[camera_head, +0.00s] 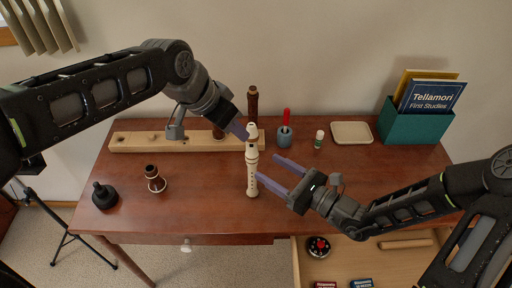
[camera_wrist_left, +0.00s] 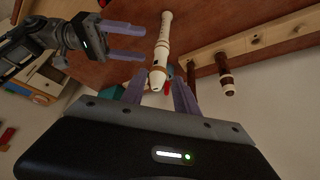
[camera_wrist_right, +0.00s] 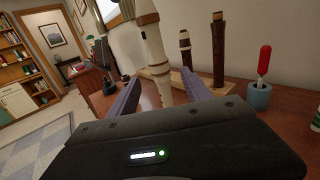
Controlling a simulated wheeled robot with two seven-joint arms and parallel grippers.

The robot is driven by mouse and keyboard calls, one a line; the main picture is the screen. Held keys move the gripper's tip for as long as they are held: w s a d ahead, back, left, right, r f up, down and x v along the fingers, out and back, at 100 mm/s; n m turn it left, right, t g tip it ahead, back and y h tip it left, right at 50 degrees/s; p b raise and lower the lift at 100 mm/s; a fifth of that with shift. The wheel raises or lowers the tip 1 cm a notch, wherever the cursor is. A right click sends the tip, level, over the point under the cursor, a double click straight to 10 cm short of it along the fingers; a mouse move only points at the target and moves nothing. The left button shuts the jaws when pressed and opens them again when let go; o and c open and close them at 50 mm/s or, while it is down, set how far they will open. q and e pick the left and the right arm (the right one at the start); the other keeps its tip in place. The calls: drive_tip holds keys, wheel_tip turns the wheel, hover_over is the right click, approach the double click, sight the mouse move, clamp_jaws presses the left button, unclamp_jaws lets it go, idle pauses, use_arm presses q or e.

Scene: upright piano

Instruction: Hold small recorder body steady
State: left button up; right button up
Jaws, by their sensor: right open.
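The cream recorder (camera_head: 252,170) stands upright near the middle of the table, one slim piece with ringed joints. It also shows in the left wrist view (camera_wrist_left: 163,45) and the right wrist view (camera_wrist_right: 154,55). My left gripper (camera_head: 243,131) is at its head, fingers apart, with the mouthpiece end seen between them in the left wrist view. My right gripper (camera_head: 271,170) is open to the right of the lower body, fingertips pointing at it. In the right wrist view the body shows between the spread fingers. Contact on either side cannot be told.
A pale wooden rack (camera_head: 130,142) with dark wooden pieces stands behind. A blue cup (camera_head: 284,137) with a red-handled tool, a cream tray (camera_head: 351,133) and a teal book box (camera_head: 415,124) are behind right. A dark joint (camera_head: 154,179) and black stand (camera_head: 104,196) are left. An open drawer (camera_head: 350,265) is in front.

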sight(257, 161)
drive_tip(key=x, duration=0.7)
drive_tip(key=shift+a, duration=0.1)
drive_tip(key=shift+c, duration=0.5)
